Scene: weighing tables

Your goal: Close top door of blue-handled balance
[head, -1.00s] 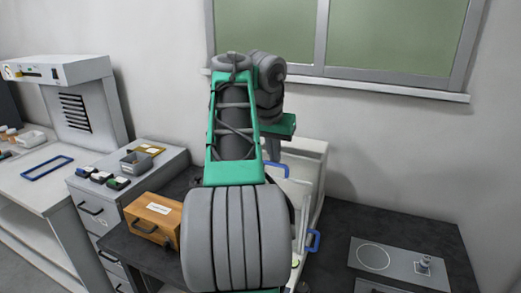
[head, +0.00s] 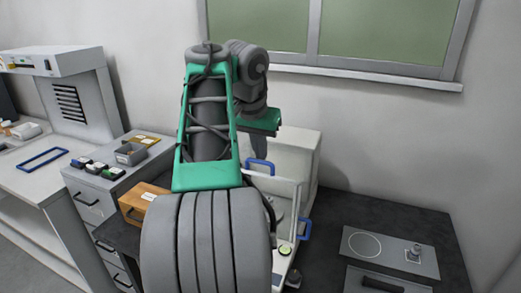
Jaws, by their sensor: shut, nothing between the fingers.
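The blue-handled balance (head: 296,150) stands on the dark table, with a white rear body and a clear-walled chamber in front. One blue handle (head: 260,163) shows near the chamber's top, and another blue handle (head: 305,229) is on its right side. My arm hides the balance's left and front parts, so I cannot tell how far the top door is open. My gripper (head: 260,150) points down just above and behind the upper blue handle. Its grey fingers are shut and empty; whether they touch the door I cannot tell.
A wooden box (head: 141,201) stands left of the balance. A grey drawer cabinet (head: 97,195) with small coloured boxes is farther left. A grey panel (head: 391,252) with a circle and a small knob lies on the dark table (head: 345,208) at right. A wall and window are behind.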

